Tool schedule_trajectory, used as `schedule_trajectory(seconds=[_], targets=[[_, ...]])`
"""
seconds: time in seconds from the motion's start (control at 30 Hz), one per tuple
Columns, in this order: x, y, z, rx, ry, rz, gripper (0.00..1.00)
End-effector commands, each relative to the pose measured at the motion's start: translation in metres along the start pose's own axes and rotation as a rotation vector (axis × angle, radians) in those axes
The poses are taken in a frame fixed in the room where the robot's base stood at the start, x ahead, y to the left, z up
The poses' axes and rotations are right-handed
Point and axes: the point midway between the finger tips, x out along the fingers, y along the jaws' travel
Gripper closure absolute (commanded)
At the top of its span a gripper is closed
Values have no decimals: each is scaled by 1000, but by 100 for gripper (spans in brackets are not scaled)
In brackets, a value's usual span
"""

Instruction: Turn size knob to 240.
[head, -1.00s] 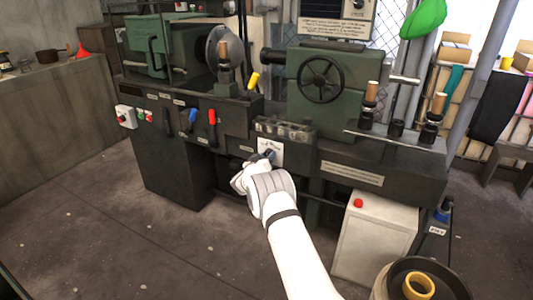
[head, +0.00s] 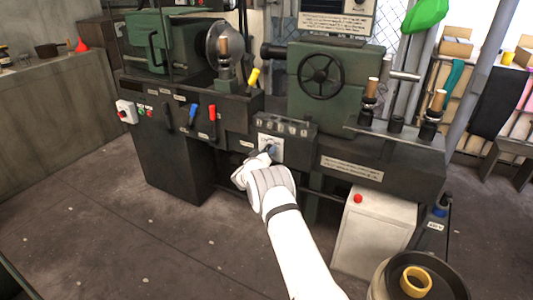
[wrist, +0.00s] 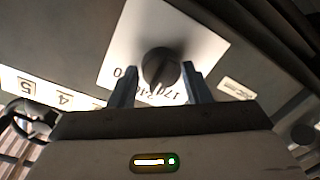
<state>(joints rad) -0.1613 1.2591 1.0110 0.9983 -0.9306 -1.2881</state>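The size knob (wrist: 161,68) is a dark round knob on a white plate (wrist: 118,60) printed with numbers. In the wrist view 170 and 240 can be read upside down below the knob, partly beside the right finger. My gripper (wrist: 159,74) has one finger on each side of the knob, with visible gaps between fingers and knob. It is open and does not appear to grip the knob. In the head view my gripper (head: 264,154) is at the white plate (head: 270,147) on the machine front, and largely hides the knob.
A row of number tiles (wrist: 44,92) lies left of the plate in the wrist view. A white box (head: 375,233) stands below right. The floor at left is clear.

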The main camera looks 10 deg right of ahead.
Motion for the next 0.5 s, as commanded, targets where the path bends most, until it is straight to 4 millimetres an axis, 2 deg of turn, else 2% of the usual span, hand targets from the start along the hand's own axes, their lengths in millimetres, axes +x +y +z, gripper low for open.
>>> schedule_trajectory(seconds=[0.03, 0.2, 0.5], targets=[[0, 0, 0, 0, 0, 0, 52], [0, -1, 0, 0, 1, -1, 40], [-5, -1, -2, 0, 1, -3, 40]])
